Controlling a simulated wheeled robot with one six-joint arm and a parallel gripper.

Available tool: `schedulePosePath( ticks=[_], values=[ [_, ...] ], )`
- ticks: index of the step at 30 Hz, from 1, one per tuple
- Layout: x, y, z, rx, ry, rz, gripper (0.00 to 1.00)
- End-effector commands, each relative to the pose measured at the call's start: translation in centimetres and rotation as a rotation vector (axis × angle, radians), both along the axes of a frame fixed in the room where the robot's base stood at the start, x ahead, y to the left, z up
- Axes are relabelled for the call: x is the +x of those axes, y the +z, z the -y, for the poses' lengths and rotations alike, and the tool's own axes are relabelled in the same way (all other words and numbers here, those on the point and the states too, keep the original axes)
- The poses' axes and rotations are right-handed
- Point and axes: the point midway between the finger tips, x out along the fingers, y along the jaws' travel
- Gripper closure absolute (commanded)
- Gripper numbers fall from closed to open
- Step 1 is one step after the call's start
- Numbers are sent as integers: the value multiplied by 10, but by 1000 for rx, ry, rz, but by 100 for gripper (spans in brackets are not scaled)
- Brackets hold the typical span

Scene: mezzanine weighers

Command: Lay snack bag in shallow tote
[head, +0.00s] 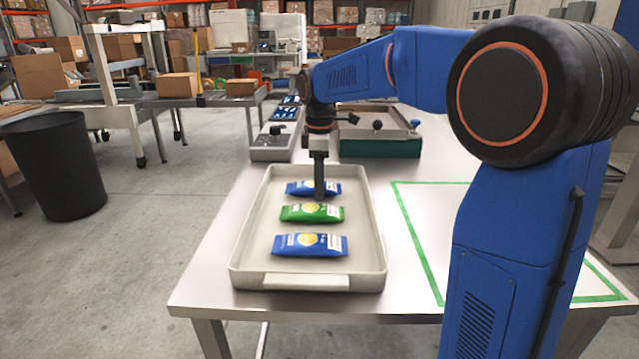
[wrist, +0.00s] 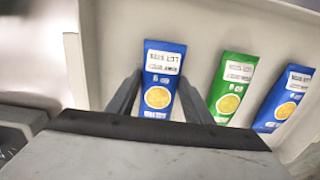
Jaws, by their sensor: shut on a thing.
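The shallow tote (head: 253,250) is a pale grey tray on the metal table; it also shows in the wrist view (wrist: 75,68). Three snack bags lie in a row within its walls. The back one is a blue bag (head: 297,188), the middle one a green bag (head: 311,213), the front one another blue bag (head: 309,245). My gripper (head: 320,194) points down into the tote and is shut on the back blue bag (wrist: 162,75), with a finger on each side. I cannot tell whether this bag touches the tote floor. The green bag (wrist: 232,88) is beside it.
A teal-sided tray (head: 380,147) and a grey device with a panel (head: 271,147) stand behind the tote. A green tape outline (head: 420,240) marks bare tabletop to the right. A black bin (head: 55,165) stands on the floor at left.

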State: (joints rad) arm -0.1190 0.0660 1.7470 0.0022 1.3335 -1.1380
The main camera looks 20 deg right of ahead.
Motion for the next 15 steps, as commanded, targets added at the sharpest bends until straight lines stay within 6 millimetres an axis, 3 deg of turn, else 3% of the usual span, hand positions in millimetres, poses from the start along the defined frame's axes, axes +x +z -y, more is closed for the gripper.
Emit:
schedulePosePath(
  ticks=[6,7,9,15],
  values=[
    [0,-2,0,0,0,0,76],
    [0,-2,0,0,0,0,51],
    [0,-2,0,0,0,0,35],
    [0,-2,0,0,0,0,35]
  ],
)
